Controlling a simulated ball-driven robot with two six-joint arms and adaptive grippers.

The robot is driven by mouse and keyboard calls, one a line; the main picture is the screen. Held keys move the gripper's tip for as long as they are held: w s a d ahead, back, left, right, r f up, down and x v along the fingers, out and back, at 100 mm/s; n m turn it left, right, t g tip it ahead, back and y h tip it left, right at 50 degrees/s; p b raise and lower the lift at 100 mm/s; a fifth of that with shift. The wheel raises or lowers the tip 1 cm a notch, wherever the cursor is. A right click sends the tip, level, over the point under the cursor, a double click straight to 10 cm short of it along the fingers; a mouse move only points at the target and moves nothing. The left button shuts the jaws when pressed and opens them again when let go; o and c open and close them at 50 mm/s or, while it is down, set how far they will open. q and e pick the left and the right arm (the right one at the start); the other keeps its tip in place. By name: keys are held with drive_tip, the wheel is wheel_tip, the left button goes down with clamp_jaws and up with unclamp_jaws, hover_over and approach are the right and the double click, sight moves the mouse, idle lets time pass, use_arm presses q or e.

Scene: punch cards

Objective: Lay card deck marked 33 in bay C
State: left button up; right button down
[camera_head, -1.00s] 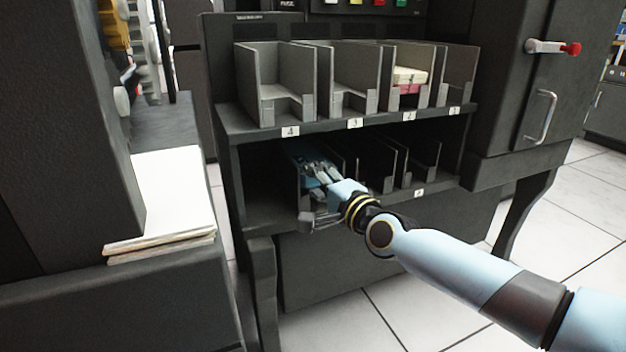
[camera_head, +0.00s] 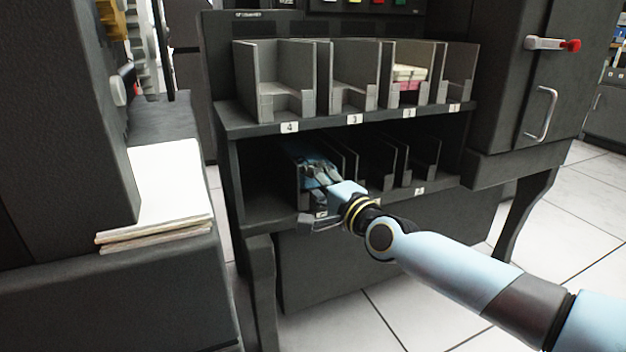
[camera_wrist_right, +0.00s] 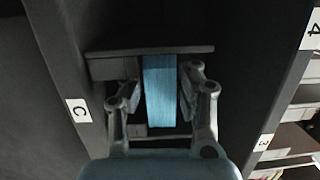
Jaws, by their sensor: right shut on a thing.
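A blue card deck (camera_wrist_right: 160,108) is between the fingers of my right gripper (camera_wrist_right: 161,84) in the right wrist view. The right gripper (camera_head: 318,172) is shut on the deck, inside the leftmost bay of the lower shelf in the head view. The C label (camera_wrist_right: 77,110) is beside this bay in the wrist view. The deck shows only as a dark blue patch (camera_head: 311,153) behind the fingers in the head view. Its mark is not readable. Whether the deck touches the bay floor cannot be told. My left gripper is not in view.
Numbered upper bays stand above on the shelf (camera_head: 330,118); the one labelled 2 holds a cream and pink deck (camera_head: 408,76). More dark lower bays (camera_head: 418,165) lie to the right, apparently empty. A paper stack (camera_head: 168,190) lies on the left cabinet.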

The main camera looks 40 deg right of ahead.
drive_tip(key=c, duration=0.9)
unclamp_jaws()
drive_tip(key=shift+s+f, duration=0.1)
drive_tip(key=shift+f, duration=0.8)
drive_tip(key=shift+s, duration=0.1)
drive_tip(key=s, duration=1.1)
drive_tip(key=shift+s+a+r, duration=0.25)
drive_tip(key=shift+s+r, duration=0.05)
drive_tip(key=shift+r, duration=0.1)
